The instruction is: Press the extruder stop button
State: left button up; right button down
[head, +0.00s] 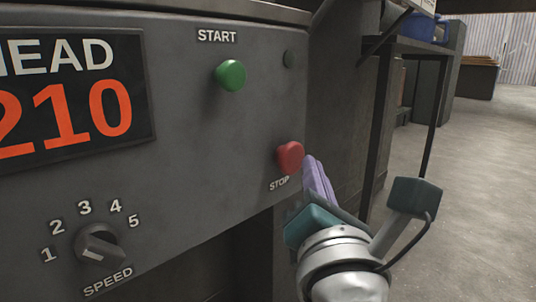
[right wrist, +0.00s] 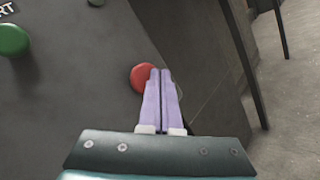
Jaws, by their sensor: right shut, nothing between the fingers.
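The red stop button (head: 290,157) sits on the grey machine panel near its right edge, with the label STOP below it. It also shows in the right wrist view (right wrist: 143,76), partly covered by my fingertips. My right gripper (head: 308,163) has purple fingers, which are shut together and empty. In the head view its fingertips are just right of the button. In the right wrist view the fingertips (right wrist: 160,72) overlap the button's right side. I cannot tell whether they touch it. My left gripper is not in view.
A green START button (head: 231,75) is up and left of the red one. A speed knob (head: 100,245) and a display reading 210 (head: 75,95) are on the panel's left. A table with a dark leg (head: 435,115) stands behind at right. Floor there is open.

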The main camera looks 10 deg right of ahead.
jog(key=shift+d, duration=0.1)
jog(key=s+d, duration=0.1)
jog(key=s, duration=0.1)
jog(key=s+d+p, duration=0.1)
jog(key=s+d, duration=0.1)
dwell(0.5)
dwell(0.4)
